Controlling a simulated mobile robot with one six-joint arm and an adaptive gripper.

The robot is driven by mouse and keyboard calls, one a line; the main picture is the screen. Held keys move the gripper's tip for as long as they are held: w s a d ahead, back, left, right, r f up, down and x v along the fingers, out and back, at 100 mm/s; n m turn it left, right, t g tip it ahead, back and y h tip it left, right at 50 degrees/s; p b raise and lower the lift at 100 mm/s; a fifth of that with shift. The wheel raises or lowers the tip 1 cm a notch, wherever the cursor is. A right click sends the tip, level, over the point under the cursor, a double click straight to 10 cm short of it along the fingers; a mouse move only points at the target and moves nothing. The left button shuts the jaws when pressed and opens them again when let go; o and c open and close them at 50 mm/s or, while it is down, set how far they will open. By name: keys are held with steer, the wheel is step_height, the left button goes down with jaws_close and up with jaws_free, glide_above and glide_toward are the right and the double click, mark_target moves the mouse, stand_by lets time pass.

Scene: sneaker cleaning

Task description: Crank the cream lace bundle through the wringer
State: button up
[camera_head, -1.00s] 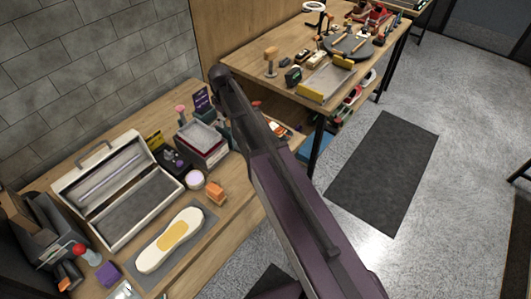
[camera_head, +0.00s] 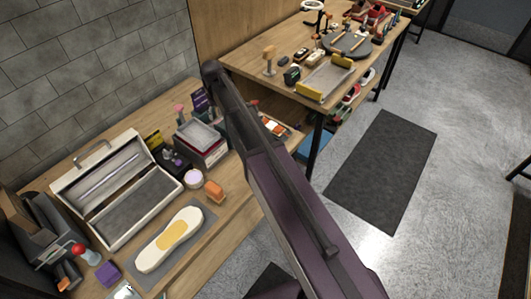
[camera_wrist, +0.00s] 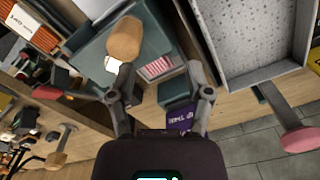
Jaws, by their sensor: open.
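My gripper (camera_wrist: 160,62) is open in the wrist view. A rounded wooden knob (camera_wrist: 125,38) stands close to its left finger; I cannot tell whether they touch. Behind the knob is a grey-green boxy body (camera_wrist: 103,52), which may be the wringer with its crank knob; I cannot be sure. In the head view my arm crosses the middle and covers that area, and the gripper itself is hidden. I cannot make out the cream lace bundle in either view.
An open cream case (camera_head: 138,205), a sole on a grey mat (camera_head: 172,240), an orange block (camera_head: 214,191) and a stacked tray box (camera_head: 200,138) crowd the near bench. A dark purple card box (camera_wrist: 182,120) is below the gripper. A second bench (camera_head: 240,70) stands behind.

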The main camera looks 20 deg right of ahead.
steer(key=w+d+m, duration=0.2)
steer(key=w+m, duration=0.4)
steer(key=m, duration=0.8)
step_height(320, 180, up, 14)
steer(key=p, duration=1.4)
steer(key=s+d+f+n+b, duration=0.3)
steer(key=s+f+n+b, duration=0.1)
steer(key=s, duration=0.6)
steer(key=s+d+f+n+b, duration=0.3)
steer(key=s+f+n+b, duration=0.1)
steer(key=s, duration=0.6)
steer(key=s+d+f+n+b, duration=0.3)
steer(key=s+f+n+b, duration=0.1)
steer(key=s, duration=0.6)
steer(key=shift+f+n+b, duration=0.3)
steer(key=shift+f+b, duration=0.15)
steer(key=shift+d, duration=0.1)
stand_by(1.0)
